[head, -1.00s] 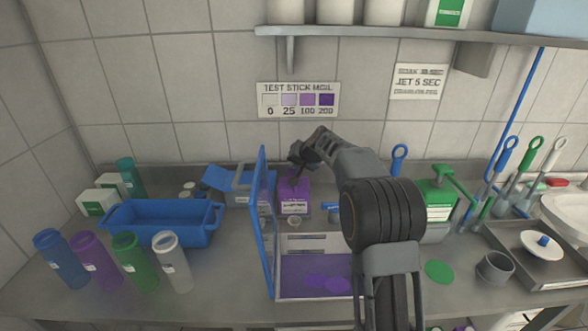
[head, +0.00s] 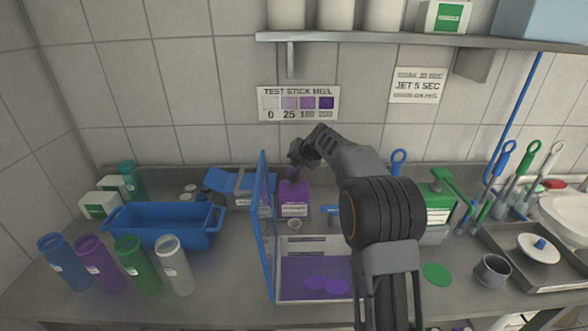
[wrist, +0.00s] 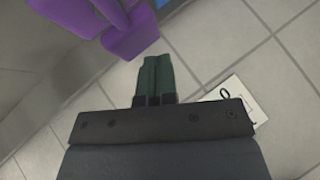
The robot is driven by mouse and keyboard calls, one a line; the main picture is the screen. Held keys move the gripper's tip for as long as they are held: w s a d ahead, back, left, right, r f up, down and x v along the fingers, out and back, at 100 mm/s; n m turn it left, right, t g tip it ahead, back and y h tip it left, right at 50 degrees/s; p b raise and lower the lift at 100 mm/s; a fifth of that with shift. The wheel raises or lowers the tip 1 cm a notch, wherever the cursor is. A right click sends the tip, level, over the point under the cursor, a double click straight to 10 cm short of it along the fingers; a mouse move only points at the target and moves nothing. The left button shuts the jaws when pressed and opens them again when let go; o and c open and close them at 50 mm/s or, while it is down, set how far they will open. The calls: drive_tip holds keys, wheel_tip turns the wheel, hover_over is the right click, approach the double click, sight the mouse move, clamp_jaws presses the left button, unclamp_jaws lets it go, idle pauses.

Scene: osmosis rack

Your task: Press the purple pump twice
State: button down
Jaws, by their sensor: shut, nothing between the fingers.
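The purple pump bottle (head: 294,198) stands upright on the counter against the back wall, with a white label on its front. Its pump top (head: 292,174) is partly hidden by my gripper. My gripper (head: 298,165) is just above the pump top in the head view; I cannot tell whether they touch. In the wrist view the dark green fingers of my gripper (wrist: 153,62) are together and empty. A purple part of the pump bottle (wrist: 130,38) shows at the upper left there, beside the fingers.
A clear case with an upright blue-framed lid (head: 263,225) stands in front of the bottle. A blue tray (head: 165,235) and several coloured bottles are at the left. A green pump bottle (head: 436,210) stands to the right. A shelf (head: 420,38) runs overhead.

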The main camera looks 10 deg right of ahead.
drive_tip(key=shift+r, duration=0.2)
drive_tip(key=shift+r+p, duration=1.85)
drive_tip(key=shift+r, duration=0.6)
drive_tip(key=shift+s, duration=0.1)
drive_tip(key=s+a+r+n+g+h, duration=0.1)
drive_tip(key=s+a+n+g+h, duration=0.15)
drive_tip(key=s, duration=2.45)
drive_tip(key=s+d+f+n+g+h, duration=0.1)
drive_tip(key=s+f, duration=0.4)
drive_tip(key=s, duration=0.6)
drive_tip(key=shift+s+d+f+n, duration=0.2)
drive_tip(key=shift+s+d+n, duration=0.15)
drive_tip(key=shift+d, duration=0.15)
